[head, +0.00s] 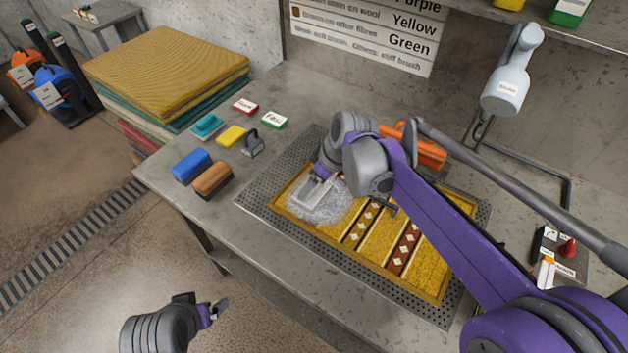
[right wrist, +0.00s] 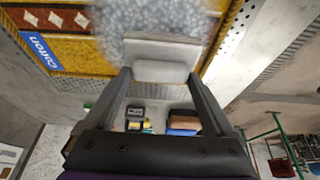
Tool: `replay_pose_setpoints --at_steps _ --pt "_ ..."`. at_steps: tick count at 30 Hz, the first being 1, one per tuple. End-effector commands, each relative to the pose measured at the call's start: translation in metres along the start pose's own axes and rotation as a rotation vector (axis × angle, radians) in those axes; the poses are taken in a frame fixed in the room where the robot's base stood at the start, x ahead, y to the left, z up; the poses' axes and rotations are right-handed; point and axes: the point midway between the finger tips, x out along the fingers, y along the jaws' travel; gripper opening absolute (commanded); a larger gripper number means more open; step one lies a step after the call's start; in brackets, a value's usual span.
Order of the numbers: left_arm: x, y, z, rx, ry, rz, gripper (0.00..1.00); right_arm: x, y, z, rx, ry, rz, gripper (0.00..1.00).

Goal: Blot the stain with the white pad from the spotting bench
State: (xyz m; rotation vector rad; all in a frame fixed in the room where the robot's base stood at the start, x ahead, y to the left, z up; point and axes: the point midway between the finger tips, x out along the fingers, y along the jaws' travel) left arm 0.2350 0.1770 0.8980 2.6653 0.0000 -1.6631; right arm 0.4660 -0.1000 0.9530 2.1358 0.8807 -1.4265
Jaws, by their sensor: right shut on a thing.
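A yellow patterned rug (head: 374,230) lies on a perforated grey mat on the bench. A pale foamy grey-white patch (head: 330,211) covers its left end; any stain beneath is hidden. My right gripper (head: 324,181) is shut on the white pad (head: 311,194), at the upper left of the patch. In the right wrist view the white pad (right wrist: 162,50) sits between both fingers, with its face against or just over the foamy patch (right wrist: 160,16); I cannot tell if it touches. My left gripper (head: 218,308) hangs off the bench's front, and its jaw opening is unclear.
Blue (head: 191,165) and brown (head: 213,180) brushes, a yellow block (head: 231,136), a teal brush (head: 208,126) and a grey tool (head: 252,144) stand left of the mat. An orange object (head: 425,152) lies behind my right arm. Folded rugs (head: 168,70) are stacked at left.

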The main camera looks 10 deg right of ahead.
Motion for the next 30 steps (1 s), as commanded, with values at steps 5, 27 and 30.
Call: replay_pose_setpoints --at_steps 5,27,30 --pt "0.002 0.0 0.001 0.0 -0.001 0.0 0.92 0.002 0.0 0.001 0.0 0.0 0.0 0.4" --pt "0.007 0.0 0.005 0.0 -0.003 0.0 0.92 0.011 0.0 0.005 0.0 0.0 0.0 0.4" --pt "0.006 0.0 0.005 0.0 -0.003 0.0 0.92 0.011 0.0 0.005 0.0 0.0 0.0 0.4"
